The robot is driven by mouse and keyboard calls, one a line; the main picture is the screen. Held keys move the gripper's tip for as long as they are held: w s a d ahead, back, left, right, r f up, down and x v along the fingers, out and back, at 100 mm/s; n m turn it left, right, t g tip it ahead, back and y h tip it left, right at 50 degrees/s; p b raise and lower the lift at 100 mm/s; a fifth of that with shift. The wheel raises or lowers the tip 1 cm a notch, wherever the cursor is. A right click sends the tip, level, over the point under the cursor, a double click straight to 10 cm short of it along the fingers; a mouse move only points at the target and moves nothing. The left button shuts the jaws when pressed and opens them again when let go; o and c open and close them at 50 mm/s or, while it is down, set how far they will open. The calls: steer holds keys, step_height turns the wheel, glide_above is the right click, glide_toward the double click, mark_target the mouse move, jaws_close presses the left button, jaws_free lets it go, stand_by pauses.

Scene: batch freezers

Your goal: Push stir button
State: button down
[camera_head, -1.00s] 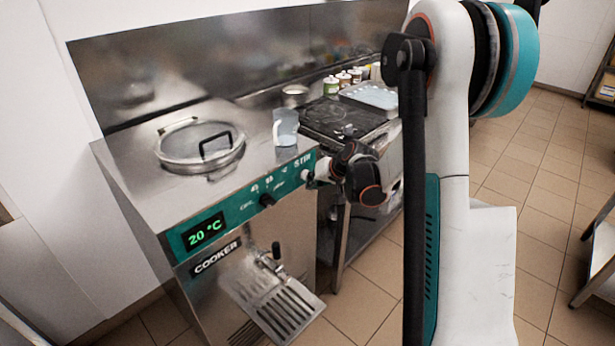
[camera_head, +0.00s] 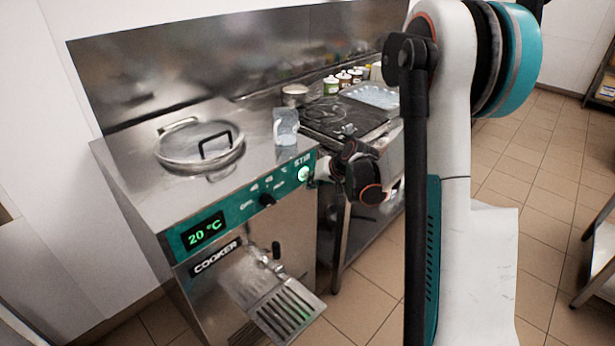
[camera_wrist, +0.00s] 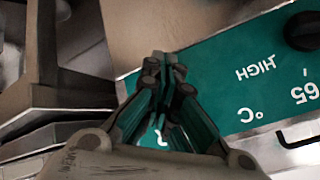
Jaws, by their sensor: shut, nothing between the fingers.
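The stir button (camera_head: 303,174) is round and glows green under the word STIR, at the right end of the cooker's teal control panel (camera_head: 235,207). My gripper (camera_head: 313,181) is shut and empty, just right of the button in the head view; I cannot tell whether it touches it. In the wrist view my closed gripper (camera_wrist: 163,65) points across the teal panel (camera_wrist: 222,80), which shows HIGH and 65 °C upside down. I cannot make out the button in the wrist view.
The cooker has a black knob (camera_head: 267,200), a 20 °C display (camera_head: 204,232) and a tap over a drip tray (camera_head: 285,311). A lidded opening (camera_head: 190,150) and a clear pitcher (camera_head: 286,127) are on top. A dark stove (camera_head: 345,122) stands right of it.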

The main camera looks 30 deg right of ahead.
steer(key=s, duration=0.2)
steer(key=s+d, duration=0.2)
steer(key=s, duration=0.1)
steer(key=shift+s, duration=0.3)
stand_by(2.5)
